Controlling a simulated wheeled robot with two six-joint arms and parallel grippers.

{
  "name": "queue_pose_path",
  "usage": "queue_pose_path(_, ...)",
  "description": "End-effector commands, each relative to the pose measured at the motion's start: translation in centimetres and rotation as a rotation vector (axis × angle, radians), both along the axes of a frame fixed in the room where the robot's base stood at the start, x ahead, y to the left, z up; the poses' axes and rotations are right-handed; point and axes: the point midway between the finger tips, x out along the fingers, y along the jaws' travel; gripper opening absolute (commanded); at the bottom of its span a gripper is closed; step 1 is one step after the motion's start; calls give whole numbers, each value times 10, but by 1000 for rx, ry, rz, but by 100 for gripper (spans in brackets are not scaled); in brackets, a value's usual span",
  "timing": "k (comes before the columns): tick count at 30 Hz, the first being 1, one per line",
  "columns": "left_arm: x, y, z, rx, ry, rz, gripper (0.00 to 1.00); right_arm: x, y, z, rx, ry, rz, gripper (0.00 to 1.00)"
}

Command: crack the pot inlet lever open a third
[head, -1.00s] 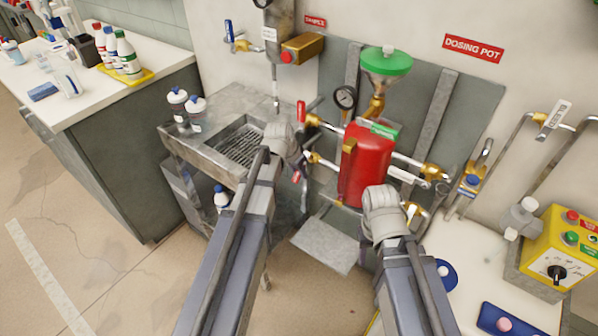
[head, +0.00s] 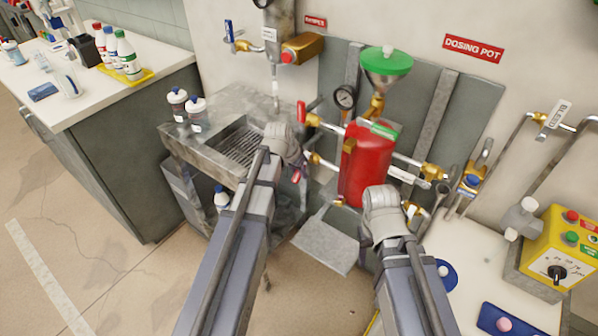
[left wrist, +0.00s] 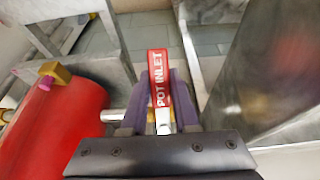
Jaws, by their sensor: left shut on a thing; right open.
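The red pot inlet lever (left wrist: 158,78), lettered POT INLET, stands between the purple fingers of my left gripper (left wrist: 165,85) in the left wrist view. The gripper is shut on it. In the head view my left gripper (head: 292,160) is left of the red dosing pot (head: 365,165), and a small red end of the lever (head: 297,175) shows below it. The rest of the lever is hidden there. The pot also shows at left in the left wrist view (left wrist: 60,125). My right gripper (head: 380,192) is open in front of the pot's lower right; its fingers are mostly hidden.
Another red-handled valve (head: 301,112) is just above my left gripper. A steel sink (head: 180,140) stands left. A yellow control box (head: 560,250) is at right on the white bench (head: 470,240).

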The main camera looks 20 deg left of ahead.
Motion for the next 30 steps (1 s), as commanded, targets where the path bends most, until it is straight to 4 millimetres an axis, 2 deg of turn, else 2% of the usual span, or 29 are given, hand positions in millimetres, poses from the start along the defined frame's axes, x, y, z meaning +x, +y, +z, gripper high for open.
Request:
queue_pose_path(11, -1, -1, 0, -21, 9, 22, 0, 0, 0, 0, 0, 0, 0, 48)
queue_pose_path(30, -5, -22, 3, -281, 102, 298, 0, 0, 0, -2, 0, 0, 0, 48)
